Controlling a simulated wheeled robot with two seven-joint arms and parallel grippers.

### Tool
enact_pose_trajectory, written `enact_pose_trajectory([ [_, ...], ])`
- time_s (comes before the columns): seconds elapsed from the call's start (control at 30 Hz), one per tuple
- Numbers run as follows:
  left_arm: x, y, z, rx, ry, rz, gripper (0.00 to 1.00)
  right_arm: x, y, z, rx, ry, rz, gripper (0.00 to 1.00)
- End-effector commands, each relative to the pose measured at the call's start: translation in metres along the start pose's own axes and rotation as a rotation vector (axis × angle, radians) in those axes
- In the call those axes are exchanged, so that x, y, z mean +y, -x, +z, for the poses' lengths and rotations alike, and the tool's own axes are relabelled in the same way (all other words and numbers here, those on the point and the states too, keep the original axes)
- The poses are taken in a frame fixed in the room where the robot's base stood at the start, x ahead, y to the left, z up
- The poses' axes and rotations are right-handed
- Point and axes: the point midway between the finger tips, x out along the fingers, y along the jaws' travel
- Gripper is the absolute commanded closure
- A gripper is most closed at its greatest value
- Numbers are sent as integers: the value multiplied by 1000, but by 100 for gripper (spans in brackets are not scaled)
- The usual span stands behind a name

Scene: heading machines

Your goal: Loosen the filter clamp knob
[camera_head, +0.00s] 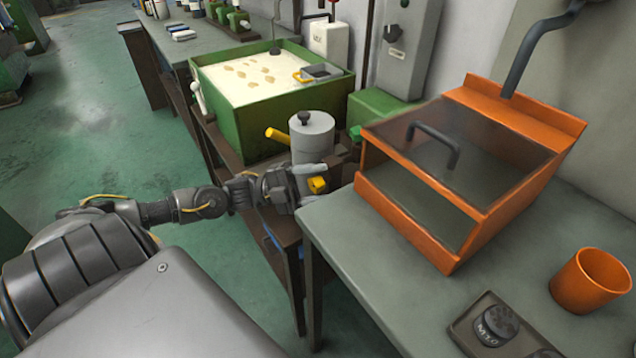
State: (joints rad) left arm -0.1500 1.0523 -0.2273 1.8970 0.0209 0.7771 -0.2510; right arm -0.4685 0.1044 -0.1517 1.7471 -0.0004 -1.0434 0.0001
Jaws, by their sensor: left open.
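A grey cylindrical filter housing (312,143) stands upright on the far bench, with a dark knob (304,118) on its lid and a yellow handle (278,135) sticking out to its left. A small yellow knob (318,185) shows low in front of the housing; which part is the clamp knob is not certain. My left arm reaches in from the left, and my left gripper (311,183) is open at the yellow knob, its pale fingers above and below it. Whether they touch it cannot be told. My right gripper is not in view.
A green tank (243,128) of pale liquid stands behind the housing. An orange hooded box (408,221) with a clear lid sits close on the right, on a grey table (345,238). An orange cup (591,281) and a dark tray (463,325) are at the front right.

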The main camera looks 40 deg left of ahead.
Motion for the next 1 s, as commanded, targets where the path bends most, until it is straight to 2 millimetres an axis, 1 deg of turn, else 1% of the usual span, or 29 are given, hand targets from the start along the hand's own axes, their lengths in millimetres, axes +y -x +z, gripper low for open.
enact_pose_trajectory([
  [0.27,0,-2,0,1,1,1,44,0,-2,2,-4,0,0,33],
  [0.37,0,-2,0,1,1,1,55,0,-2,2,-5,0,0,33],
  [0.6,0,-1,0,0,1,1,87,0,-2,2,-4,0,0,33],
  [0.63,0,-1,0,0,1,1,88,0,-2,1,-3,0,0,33],
  [0.83,0,-1,0,1,-12,15,88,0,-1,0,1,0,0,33],
  [1.0,0,-1,0,0,-57,63,88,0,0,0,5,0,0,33],
])
